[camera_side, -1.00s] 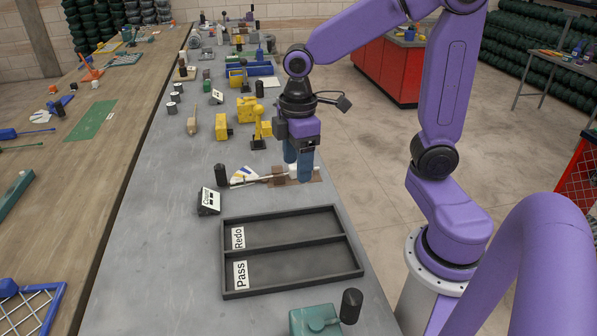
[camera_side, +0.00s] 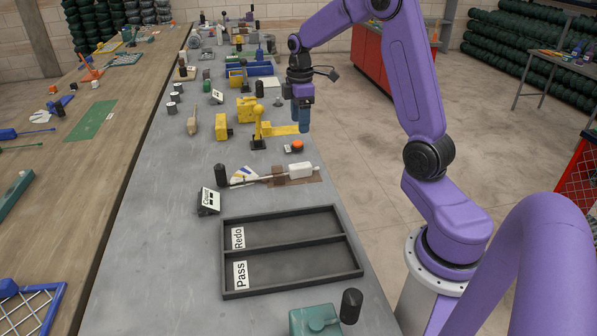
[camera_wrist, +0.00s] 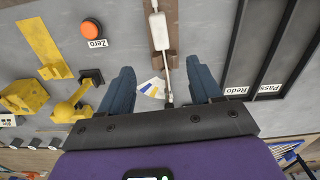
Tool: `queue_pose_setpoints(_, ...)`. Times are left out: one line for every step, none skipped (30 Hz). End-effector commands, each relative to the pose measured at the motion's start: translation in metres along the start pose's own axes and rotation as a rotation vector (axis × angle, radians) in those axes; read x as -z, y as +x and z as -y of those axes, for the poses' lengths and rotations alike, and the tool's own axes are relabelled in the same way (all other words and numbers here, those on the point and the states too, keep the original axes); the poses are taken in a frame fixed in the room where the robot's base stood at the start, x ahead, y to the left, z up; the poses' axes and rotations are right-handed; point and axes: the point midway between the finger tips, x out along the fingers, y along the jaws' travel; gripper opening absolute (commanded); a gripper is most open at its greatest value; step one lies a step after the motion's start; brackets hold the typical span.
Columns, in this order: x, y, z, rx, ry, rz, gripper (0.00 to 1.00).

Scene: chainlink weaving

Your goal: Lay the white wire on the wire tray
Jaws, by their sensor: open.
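My gripper (camera_side: 301,122) is open and empty, in the air beyond the white-handled tool at the right of the bench. In the wrist view its two blue fingers (camera_wrist: 162,70) are spread wide apart. The white-handled tool (camera_side: 301,170) has a thin pale rod and lies across a brown rest (camera_side: 279,175). It also shows in the wrist view (camera_wrist: 159,30), beyond the fingers. I cannot clearly make out a white wire. Blue trays (camera_side: 262,70) stand far back on the bench; I cannot tell whether one is the wire tray.
A black Redo/Pass tray (camera_side: 358,270) is in front, with empty compartments. An orange Zero button (camera_side: 297,146), striped cards (camera_side: 244,174), a yellow stand (camera_side: 258,132), yellow blocks (camera_side: 222,127) and a black cylinder (camera_side: 221,175) are nearby. The bench's left strip is mostly clear.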

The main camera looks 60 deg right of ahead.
Motion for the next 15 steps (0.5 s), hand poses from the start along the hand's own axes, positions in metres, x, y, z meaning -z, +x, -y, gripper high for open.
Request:
queue_pose_setpoints(-0.001, 0.011, 0.001, 0.006, 0.001, 0.003, 0.64)
queue_pose_setpoints(-0.001, 0.017, 0.001, 0.006, 0.002, 0.003, 0.64)
queue_pose_setpoints(-0.001, 0.024, 0.001, 0.005, 0.001, 0.002, 0.64)
queue_pose_setpoints(0.0, 0.03, 0.001, 0.006, 0.001, 0.003, 0.64)
queue_pose_setpoints(0.0, 0.036, 0.001, 0.006, 0.001, 0.003, 0.64)
queue_pose_setpoints(-0.001, 0.043, 0.001, 0.005, 0.002, 0.002, 0.64)
queue_pose_setpoints(-0.001, 0.049, 0.001, 0.006, 0.002, 0.003, 0.64)
queue_pose_setpoints(-0.001, 0.054, 0.001, 0.005, 0.002, 0.002, 0.64)
queue_pose_setpoints(0.0, 0.062, 0.001, 0.005, 0.001, 0.003, 0.64)
queue_pose_setpoints(0.0, 0.067, 0.001, 0.006, 0.001, 0.003, 0.64)
queue_pose_setpoints(0.0, 0.072, 0.001, 0.005, 0.001, 0.002, 0.64)
queue_pose_setpoints(0.0, 0.079, 0.002, 0.005, 0.001, 0.003, 0.64)
queue_pose_setpoints(0.0, 0.083, 0.001, 0.004, 0.001, 0.002, 0.64)
queue_pose_setpoints(0.0, 0.087, 0.001, 0.004, 0.001, 0.002, 0.64)
queue_pose_setpoints(0.0, 0.092, 0.001, 0.003, 0.001, 0.002, 0.64)
